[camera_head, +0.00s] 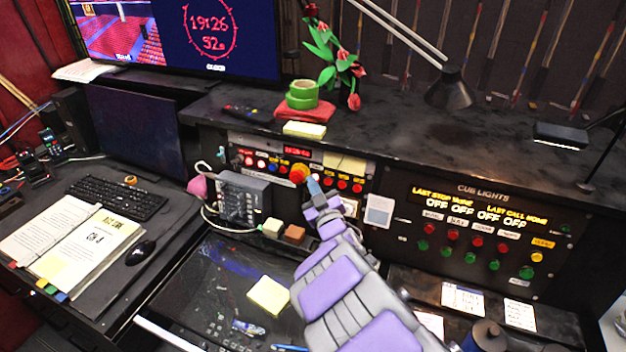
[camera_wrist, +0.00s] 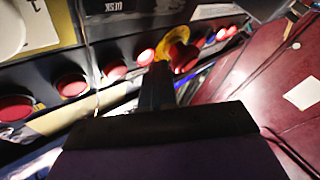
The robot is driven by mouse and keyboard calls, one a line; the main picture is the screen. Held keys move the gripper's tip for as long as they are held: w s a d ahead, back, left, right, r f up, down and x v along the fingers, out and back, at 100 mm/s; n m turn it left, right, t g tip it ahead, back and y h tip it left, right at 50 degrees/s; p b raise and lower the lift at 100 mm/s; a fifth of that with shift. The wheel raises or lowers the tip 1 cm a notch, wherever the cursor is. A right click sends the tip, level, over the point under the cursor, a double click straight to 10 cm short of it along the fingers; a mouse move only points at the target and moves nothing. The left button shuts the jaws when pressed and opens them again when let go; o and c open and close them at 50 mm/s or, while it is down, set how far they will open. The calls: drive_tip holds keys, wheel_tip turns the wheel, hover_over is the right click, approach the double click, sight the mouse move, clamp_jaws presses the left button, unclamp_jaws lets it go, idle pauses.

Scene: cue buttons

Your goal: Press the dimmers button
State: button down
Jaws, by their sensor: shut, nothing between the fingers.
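A row of small buttons sits on the left control panel (camera_head: 270,153) in the head view, mostly red with a blue one. A larger red button with a yellow surround (camera_head: 299,173) stands among them. It also shows in the wrist view (camera_wrist: 181,54), close to my gripper's tip. I cannot read which button is labelled dimmers. My gripper (camera_head: 313,187) is shut and empty, in front of the panel, just right of and below the large button. In the wrist view my gripper (camera_wrist: 160,73) points toward the row of buttons. Contact cannot be told.
The cue lights panel (camera_head: 480,189) with red and green buttons is to the right. A dark telephone-like box (camera_head: 244,198) with a cable stands left of my gripper. Flowers (camera_head: 335,55), green tape (camera_head: 301,94) and a lamp (camera_head: 450,90) stand on the shelf above.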

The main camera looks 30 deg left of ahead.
drive_tip(key=shift+r, duration=0.15)
drive_tip(key=s, duration=0.6)
drive_tip(key=shift+d+r+b, duration=0.35)
drive_tip(key=shift+d+b, duration=0.05)
idle(0.5)
